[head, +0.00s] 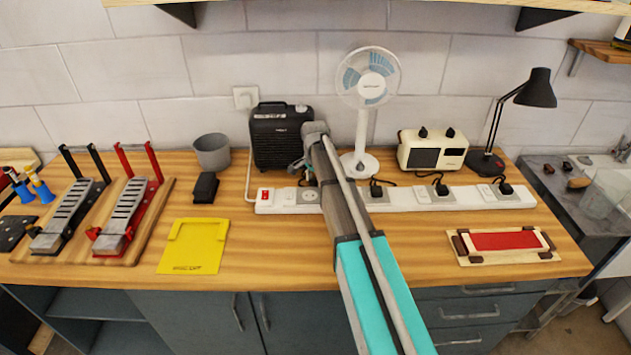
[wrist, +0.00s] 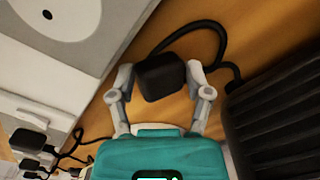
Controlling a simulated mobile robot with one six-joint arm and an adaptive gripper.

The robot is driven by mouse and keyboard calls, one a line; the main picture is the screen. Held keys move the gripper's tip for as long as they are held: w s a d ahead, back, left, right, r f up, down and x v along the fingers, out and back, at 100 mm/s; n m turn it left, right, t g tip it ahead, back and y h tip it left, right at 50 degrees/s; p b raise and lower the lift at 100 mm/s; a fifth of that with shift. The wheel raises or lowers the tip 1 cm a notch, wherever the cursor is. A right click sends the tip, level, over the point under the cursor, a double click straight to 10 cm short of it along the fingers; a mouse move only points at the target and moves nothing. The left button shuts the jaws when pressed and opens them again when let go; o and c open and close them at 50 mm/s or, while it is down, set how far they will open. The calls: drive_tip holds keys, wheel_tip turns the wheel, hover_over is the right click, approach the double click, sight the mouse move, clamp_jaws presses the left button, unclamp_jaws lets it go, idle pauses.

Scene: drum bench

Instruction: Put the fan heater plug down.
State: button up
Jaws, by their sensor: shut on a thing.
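The fan heater (head: 281,138) is a black box with a ribbed front at the back of the bench; its dark ribbed side shows in the wrist view (wrist: 275,115). My gripper (head: 303,166) is beside the heater's right front, above the white power strip (head: 403,202). In the wrist view my gripper (wrist: 160,78) is shut on the black fan heater plug (wrist: 161,76), one finger on each side. A black cord (wrist: 205,30) loops from the plug toward the heater. The plug is hidden behind my arm in the head view. The plug is apart from the strip's socket (wrist: 60,15).
Several black plugs sit in the strip's right part. A yellow tray (head: 193,247), black block (head: 205,188) and grey cup (head: 212,151) are left. Bare wood lies in front of the strip.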

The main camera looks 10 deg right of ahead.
sight(315, 179)
drive_tip(key=o, duration=1.3)
drive_tip(key=shift+o, duration=0.2)
drive_tip(key=shift+r, duration=0.2)
wheel_tip(315, 179, up, 13)
drive_tip(key=p, duration=1.3)
drive_tip(key=shift+f, duration=0.1)
drive_tip(key=s+a+n, duration=0.2)
drive_tip(key=s+n, duration=0.9)
drive_tip(key=s, duration=1.7)
drive_tip(key=shift+s+n, duration=0.35)
drive_tip(key=shift+n, duration=0.05)
